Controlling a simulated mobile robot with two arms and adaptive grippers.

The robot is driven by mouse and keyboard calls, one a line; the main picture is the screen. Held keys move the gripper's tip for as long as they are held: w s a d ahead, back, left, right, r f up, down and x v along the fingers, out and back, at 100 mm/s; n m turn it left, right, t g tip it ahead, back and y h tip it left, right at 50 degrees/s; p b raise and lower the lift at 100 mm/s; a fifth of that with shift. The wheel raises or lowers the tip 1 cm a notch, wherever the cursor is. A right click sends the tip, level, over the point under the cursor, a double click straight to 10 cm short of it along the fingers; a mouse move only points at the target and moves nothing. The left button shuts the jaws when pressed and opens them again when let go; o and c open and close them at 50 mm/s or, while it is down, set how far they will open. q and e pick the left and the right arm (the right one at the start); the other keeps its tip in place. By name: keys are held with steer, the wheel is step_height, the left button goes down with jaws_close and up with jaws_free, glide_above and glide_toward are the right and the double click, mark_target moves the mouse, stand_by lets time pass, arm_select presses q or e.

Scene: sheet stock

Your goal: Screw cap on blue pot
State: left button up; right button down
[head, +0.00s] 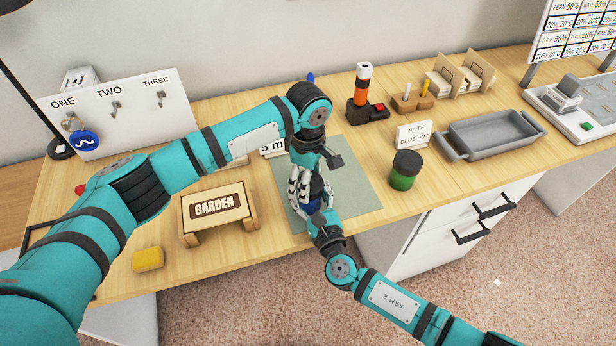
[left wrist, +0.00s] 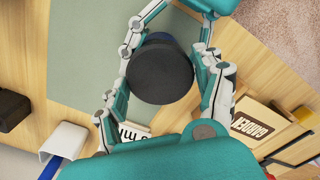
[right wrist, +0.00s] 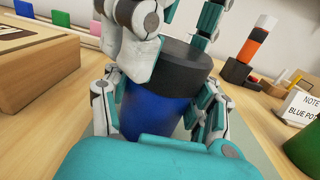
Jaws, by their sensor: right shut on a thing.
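The blue pot (right wrist: 158,115) is upright with a black cap (right wrist: 178,62) on its top; I cannot tell how tight the cap sits. My right gripper (right wrist: 160,120) is shut on the pot's body, with a finger on each side. In the head view the blue pot (head: 315,205) is mostly hidden by both hands above the grey-green mat (head: 354,190). My left gripper (left wrist: 165,65) points down from above, its fingers apart on either side of the black cap (left wrist: 160,72). A gap seems to show between the cap and a finger.
A green pot with a black lid (head: 404,172) stands right of the mat, by a "BLUE POT" note (head: 414,134). A grey tray (head: 490,134) is farther right. A GARDEN stand (head: 218,212) and yellow block (head: 148,259) are left. An orange-and-black stack (head: 363,92) stands behind.

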arm_select(q)
steer(key=c, duration=0.8)
steer(key=m, duration=1)
steer(key=o, duration=1.3)
steer(key=shift+c, duration=0.2)
